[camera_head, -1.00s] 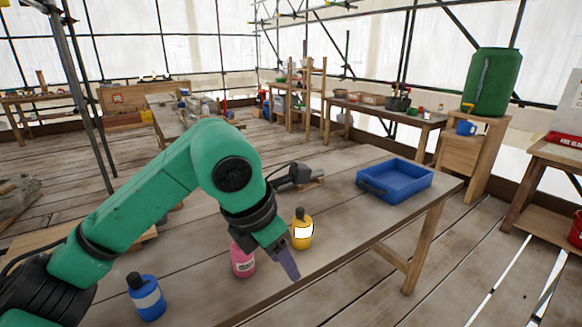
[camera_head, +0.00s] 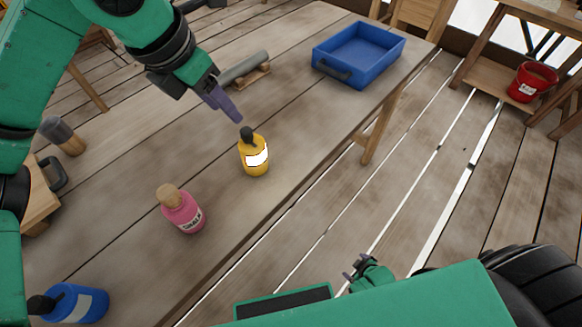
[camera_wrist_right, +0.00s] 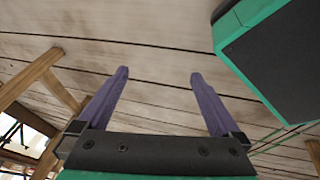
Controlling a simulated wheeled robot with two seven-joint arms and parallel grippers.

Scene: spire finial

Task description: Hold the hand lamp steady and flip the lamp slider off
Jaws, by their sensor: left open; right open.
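A grey cylinder that looks like the hand lamp (camera_head: 245,67) lies on a small wooden stand on the workbench, partly behind my left gripper. No slider can be made out on it. My left gripper (camera_head: 222,100) is open in the head view, its purple fingers in front of the lamp and above the yellow bottle. Whether it touches anything is unclear, but nothing shows held. My right gripper (camera_head: 355,273) is low in the head view, off the bench's front edge. In the right wrist view its fingers (camera_wrist_right: 158,75) are spread and empty.
A red bucket (camera_head: 531,83) is at the right.

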